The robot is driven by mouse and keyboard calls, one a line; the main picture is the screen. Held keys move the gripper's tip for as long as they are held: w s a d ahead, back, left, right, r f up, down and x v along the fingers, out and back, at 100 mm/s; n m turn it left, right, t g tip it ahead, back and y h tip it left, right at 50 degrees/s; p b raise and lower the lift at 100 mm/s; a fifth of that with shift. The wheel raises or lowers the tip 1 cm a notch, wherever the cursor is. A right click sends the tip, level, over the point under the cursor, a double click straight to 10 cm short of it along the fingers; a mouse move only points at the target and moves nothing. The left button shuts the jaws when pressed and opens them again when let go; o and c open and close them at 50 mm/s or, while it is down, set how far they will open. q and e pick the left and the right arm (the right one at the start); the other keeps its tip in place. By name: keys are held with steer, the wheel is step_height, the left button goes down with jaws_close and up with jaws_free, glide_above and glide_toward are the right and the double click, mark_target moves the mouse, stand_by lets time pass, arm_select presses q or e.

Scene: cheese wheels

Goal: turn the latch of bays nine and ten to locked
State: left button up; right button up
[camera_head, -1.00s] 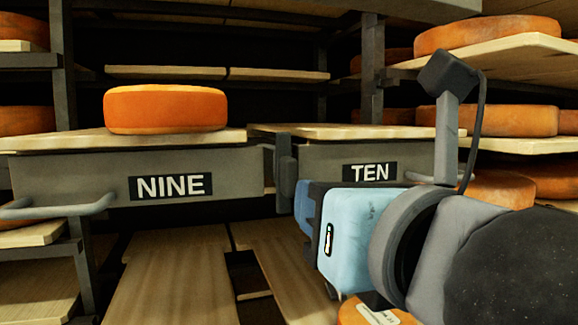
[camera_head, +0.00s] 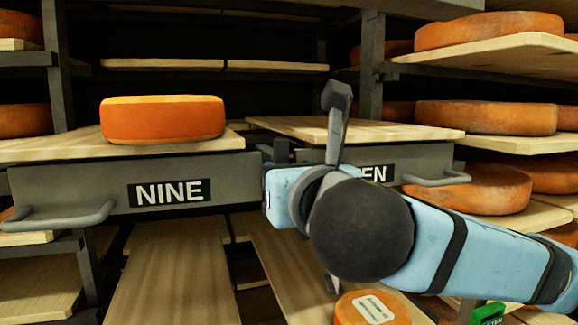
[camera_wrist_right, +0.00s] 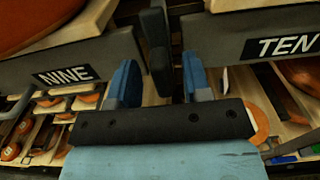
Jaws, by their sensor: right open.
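The dark grey latch (camera_head: 278,151) sits in the gap between the fronts of bay nine (camera_head: 130,188) and bay ten (camera_head: 405,160). Before my right wrist covered its lower part, it stood upright. In the right wrist view the latch (camera_wrist_right: 157,50) is a dark bar between the two blue fingers, a little beyond their tips. My right gripper (camera_wrist_right: 160,78) is open, with a finger to each side of the latch; I see no contact. My left gripper is not in view.
An orange cheese wheel (camera_head: 162,120) lies on bay nine's board; bay ten's board (camera_head: 350,131) is bare. Grey handles stick out from bay nine (camera_head: 65,218) and bay ten (camera_head: 437,181). Racks with cheeses flank both sides. A labelled cheese (camera_head: 372,307) sits below my right wrist.

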steer(key=shift+w+a, duration=0.1)
steer(key=shift+w, duration=0.25)
jaws_close()
